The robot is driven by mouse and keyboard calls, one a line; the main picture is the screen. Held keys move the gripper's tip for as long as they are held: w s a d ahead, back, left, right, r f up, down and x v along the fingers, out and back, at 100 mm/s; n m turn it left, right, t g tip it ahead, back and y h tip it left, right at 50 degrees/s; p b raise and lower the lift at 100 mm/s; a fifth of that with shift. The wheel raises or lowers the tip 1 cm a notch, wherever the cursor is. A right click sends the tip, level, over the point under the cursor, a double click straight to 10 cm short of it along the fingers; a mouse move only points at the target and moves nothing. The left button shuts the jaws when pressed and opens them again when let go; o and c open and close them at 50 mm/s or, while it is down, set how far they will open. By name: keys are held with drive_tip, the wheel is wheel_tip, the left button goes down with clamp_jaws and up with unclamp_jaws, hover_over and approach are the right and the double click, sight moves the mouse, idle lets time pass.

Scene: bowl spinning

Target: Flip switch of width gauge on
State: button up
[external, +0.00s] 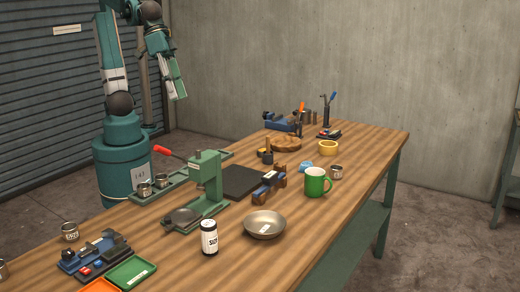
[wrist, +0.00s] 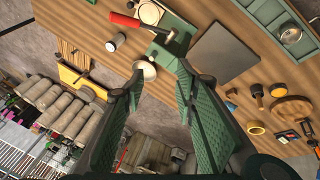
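I cannot tell for sure which object is the width gauge. A blue device with small red and blue parts (external: 92,254) sits at the near left of the table in the external view. Another blue device (external: 283,122) stands at the far end, with a small dark unit with coloured parts (external: 328,133) to its right. No switch position is legible. My gripper (external: 178,92) is raised above and behind the table's back edge, apart from all objects. In the wrist view my gripper (wrist: 158,75) shows two green fingers spread apart with nothing held between them.
A green press (external: 207,180) with a red handle stands mid-table. Around it are a metal bowl (external: 265,223), white canister (external: 209,237), green mug (external: 316,182), dark plate (external: 243,181) and yellow ring (external: 328,148). Green and orange trays lie at the near left. The right front strip is clear.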

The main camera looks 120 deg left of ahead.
drive_tip(key=w+d+r+n+g+p, duration=0.1)
drive_tip(key=w+d+n, duration=0.35)
drive_tip(key=d, duration=0.75)
drive_tip(key=n+g+y+p, duration=0.1)
drive_tip(key=n+g+p, duration=0.1)
drive_tip(key=n+p, duration=0.35)
hover_over(84, 270)
drive_tip(key=s+b, duration=0.2)
wheel_tip(84, 270, down, 30)
drive_tip(key=n, duration=0.2)
drive_tip(key=shift+w, duration=0.1)
drive_tip(key=shift+w+f+p, duration=0.1)
drive_tip(key=shift+w+f, duration=0.15)
drive_tip(key=shift+f, duration=1)
drive_tip(key=shift+w+f+p, duration=0.1)
drive_tip(key=shift+w+f, duration=0.15)
drive_tip(key=shift+f, duration=1.05)
drive_tip(key=shift+w+f+p, duration=0.1)
drive_tip(key=shift+w+f, duration=0.15)
drive_tip(key=shift+f, duration=1)
